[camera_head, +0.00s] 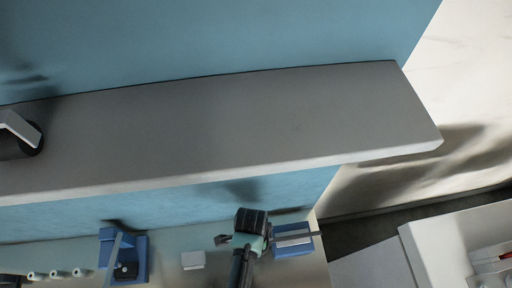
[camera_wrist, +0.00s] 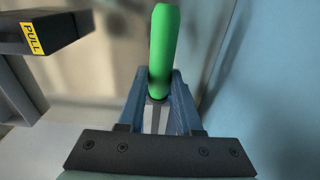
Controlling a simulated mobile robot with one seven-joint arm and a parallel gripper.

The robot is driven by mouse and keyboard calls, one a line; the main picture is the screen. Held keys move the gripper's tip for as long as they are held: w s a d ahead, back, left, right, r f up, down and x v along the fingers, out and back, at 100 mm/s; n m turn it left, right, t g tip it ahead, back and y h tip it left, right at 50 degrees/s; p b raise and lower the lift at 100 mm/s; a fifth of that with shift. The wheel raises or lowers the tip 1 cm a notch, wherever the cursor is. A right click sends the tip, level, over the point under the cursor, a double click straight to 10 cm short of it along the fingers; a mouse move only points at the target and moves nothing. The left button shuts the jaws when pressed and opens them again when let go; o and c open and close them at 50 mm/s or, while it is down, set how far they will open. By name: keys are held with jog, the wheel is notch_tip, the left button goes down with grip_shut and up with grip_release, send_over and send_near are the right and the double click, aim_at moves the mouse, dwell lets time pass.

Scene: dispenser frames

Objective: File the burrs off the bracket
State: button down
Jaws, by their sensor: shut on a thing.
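My gripper (camera_wrist: 157,104) is shut on a green handle (camera_wrist: 164,45), seen in the wrist view. The handle stands out beyond the fingers, and a pale grey strip (camera_wrist: 155,119) shows between them below it. I take this for the file, but its working end is not clear. In the head view my gripper end (camera_head: 250,235) is over the bench at the lower middle, beside a blue block (camera_head: 292,250) with a grey bar across its top. I cannot make out the bracket or any burrs for certain.
A grey shelf (camera_head: 240,125) spans the blue wall above the bench. Left of my gripper are a white block (camera_head: 193,260), another blue fixture (camera_head: 141,262) and several pale pegs (camera_head: 58,274). A dark box marked PULL (camera_wrist: 45,35) is at the wrist view's upper left.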

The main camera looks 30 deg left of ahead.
jog(key=shift+r+p, duration=1.2)
jog(key=shift+r, duration=2.85)
